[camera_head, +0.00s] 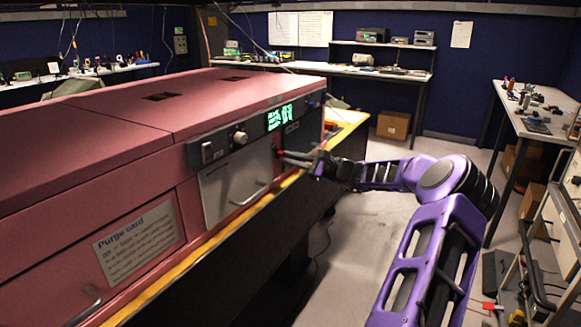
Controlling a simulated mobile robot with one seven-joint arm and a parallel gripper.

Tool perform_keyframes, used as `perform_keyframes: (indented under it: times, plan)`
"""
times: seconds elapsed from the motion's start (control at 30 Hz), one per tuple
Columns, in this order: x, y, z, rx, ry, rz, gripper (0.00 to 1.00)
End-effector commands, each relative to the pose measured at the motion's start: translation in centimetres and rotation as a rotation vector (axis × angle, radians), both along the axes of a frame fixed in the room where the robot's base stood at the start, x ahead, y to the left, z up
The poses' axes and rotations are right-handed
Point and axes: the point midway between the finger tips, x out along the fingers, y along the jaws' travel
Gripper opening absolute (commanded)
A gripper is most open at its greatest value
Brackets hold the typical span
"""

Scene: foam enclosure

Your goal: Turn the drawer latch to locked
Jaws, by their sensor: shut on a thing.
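The drawer (222,192) is a light grey metal front with a bar handle (250,194), set below the control panel of a pink machine. It looks closed. My gripper (284,158) reaches in from the right to the machine's front, just right of the drawer. Its jaws are shut on the drawer latch, which is small and mostly hidden by the fingers. A small red spot shows at the fingertips. I cannot tell which way the latch is turned.
The pink machine (100,130) stands on a yellow-edged bench (240,222). Its panel has a green-lit display (280,117) and a knob (240,138) above the drawer. A labelled front panel (135,240) is at left. Floor is free at right of the bench.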

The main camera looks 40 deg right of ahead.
Motion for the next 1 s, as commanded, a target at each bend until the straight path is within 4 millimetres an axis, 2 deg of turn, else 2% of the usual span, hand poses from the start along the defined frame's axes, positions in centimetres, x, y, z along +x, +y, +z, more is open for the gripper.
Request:
perform_keyframes:
  times: [0.03, 0.6, 1.0]
  plan:
    - [-0.04, 0.01, -0.49, -0.044, -0.017, -0.001, 0.00]
    - [-0.11, 0.19, -0.31, -0.535, -0.222, 0.001, 0.00]
    - [-0.12, 0.23, -0.45, -0.789, -0.327, 0.002, 0.00]
